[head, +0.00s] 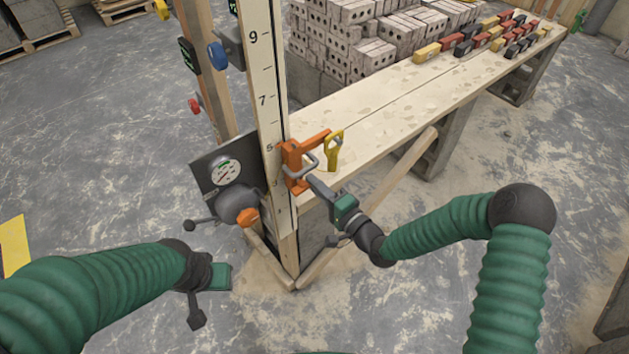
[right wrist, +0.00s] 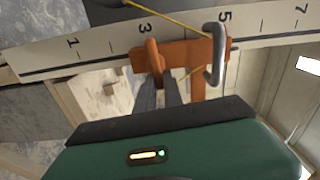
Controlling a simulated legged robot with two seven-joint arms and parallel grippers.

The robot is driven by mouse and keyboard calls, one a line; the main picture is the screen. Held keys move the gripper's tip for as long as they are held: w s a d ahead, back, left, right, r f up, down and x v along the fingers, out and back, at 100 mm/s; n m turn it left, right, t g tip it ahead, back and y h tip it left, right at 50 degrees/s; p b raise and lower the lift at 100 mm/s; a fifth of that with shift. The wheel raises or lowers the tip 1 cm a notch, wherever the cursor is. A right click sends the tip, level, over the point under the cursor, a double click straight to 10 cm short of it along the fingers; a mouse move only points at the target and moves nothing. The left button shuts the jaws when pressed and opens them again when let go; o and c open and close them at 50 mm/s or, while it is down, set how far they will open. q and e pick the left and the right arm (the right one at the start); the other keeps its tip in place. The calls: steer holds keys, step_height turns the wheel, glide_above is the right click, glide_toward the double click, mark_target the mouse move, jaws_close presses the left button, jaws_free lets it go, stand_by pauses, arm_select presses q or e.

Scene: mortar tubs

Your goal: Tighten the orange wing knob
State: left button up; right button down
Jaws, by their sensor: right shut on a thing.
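An orange clamp (head: 302,158) with a grey bent handle (head: 307,163) sits on the numbered post (head: 268,100) near mark 5. The right wrist view shows the clamp body (right wrist: 185,55) across the scale. The orange wing knob (right wrist: 152,60) stands out from it, upright in that picture. My right gripper (right wrist: 158,88) is shut on the wing knob, with its two fingertips at the knob's lower part. In the head view the right gripper (head: 312,184) reaches the clamp from the lower right and partly hides the knob. My left gripper (head: 198,308) hangs at the lower left, away from the post; its jaws are unclear.
A plank bench (head: 400,85) with a yellow handle (head: 334,150) runs right of the post. A gauge plate (head: 222,172) and a dark round part with an orange knob (head: 247,217) are left. A yellow line (right wrist: 160,17) passes near the clamp.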

steer(key=shift+d+f+m, duration=0.15)
steer(key=shift+f+m, duration=0.05)
steer(key=shift+m, duration=0.4)
steer(key=c, duration=1.5)
jaws_free()
steer(key=shift+w, duration=0.1)
steer(key=shift+o, duration=0.2)
steer(key=shift+d, duration=0.1)
steer(key=v, duration=1.6)
steer(key=shift+s+d+p, duration=0.2)
steer(key=shift+s+p, duration=0.2)
